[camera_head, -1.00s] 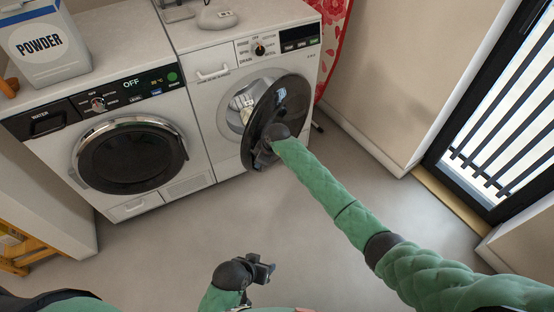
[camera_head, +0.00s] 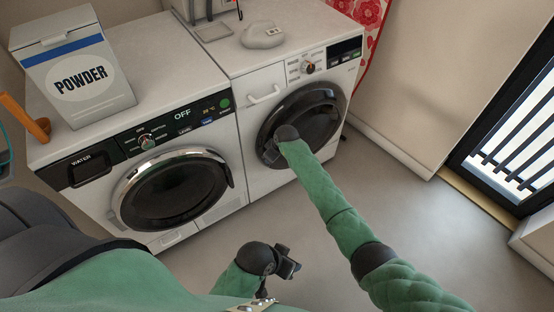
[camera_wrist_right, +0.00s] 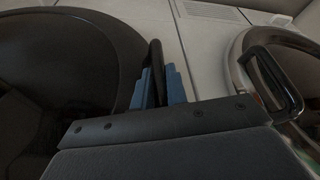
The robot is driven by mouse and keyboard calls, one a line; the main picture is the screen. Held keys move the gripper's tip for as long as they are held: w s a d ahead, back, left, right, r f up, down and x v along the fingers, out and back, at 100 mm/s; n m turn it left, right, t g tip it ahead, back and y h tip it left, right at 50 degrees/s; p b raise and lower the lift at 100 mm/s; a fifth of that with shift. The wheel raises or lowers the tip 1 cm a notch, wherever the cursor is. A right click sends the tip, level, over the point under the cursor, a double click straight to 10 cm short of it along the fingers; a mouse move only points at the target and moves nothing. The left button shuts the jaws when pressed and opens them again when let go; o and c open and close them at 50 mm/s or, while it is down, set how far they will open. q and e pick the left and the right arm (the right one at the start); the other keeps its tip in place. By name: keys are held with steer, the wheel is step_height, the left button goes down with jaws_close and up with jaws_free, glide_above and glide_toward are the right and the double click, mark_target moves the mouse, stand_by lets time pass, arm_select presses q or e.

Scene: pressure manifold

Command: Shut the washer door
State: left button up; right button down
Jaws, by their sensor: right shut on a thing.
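The washer is the white machine on the right (camera_head: 262,112). Its round dark door (camera_head: 318,112) lies against the front or very near it; I cannot tell whether it is latched. My right gripper (camera_head: 270,154) is at the door's left edge. In the right wrist view its blue fingers (camera_wrist_right: 160,88) are shut on the thin dark handle at the door's rim (camera_wrist_right: 156,58). The dark door (camera_wrist_right: 75,60) fills the left of that view. My left gripper (camera_head: 287,263) hangs low over the floor, away from the machines; its jaw opening is unclear.
A second white machine (camera_head: 220,148) stands close on the left, its round door (camera_head: 170,195) shut. A powder box (camera_head: 85,85) is on its top. Clear floor (camera_head: 425,215) lies to the right, before a barred glass door (camera_head: 520,130).

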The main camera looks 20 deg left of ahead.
steer(key=shift+s, duration=0.15)
steer(key=c, duration=1.7)
jaws_free()
steer(key=shift+d, duration=0.1)
steer(key=shift+r, duration=0.2)
arm_select(q)
steer(key=shift+d, duration=0.25)
arm_select(e)
steer(key=w+v, duration=0.1)
steer(key=v, duration=0.6)
steer(key=shift+s, duration=0.5)
arm_select(q)
steer(key=shift+f, duration=0.1)
arm_select(e)
steer(key=shift+d+r, duration=0.1)
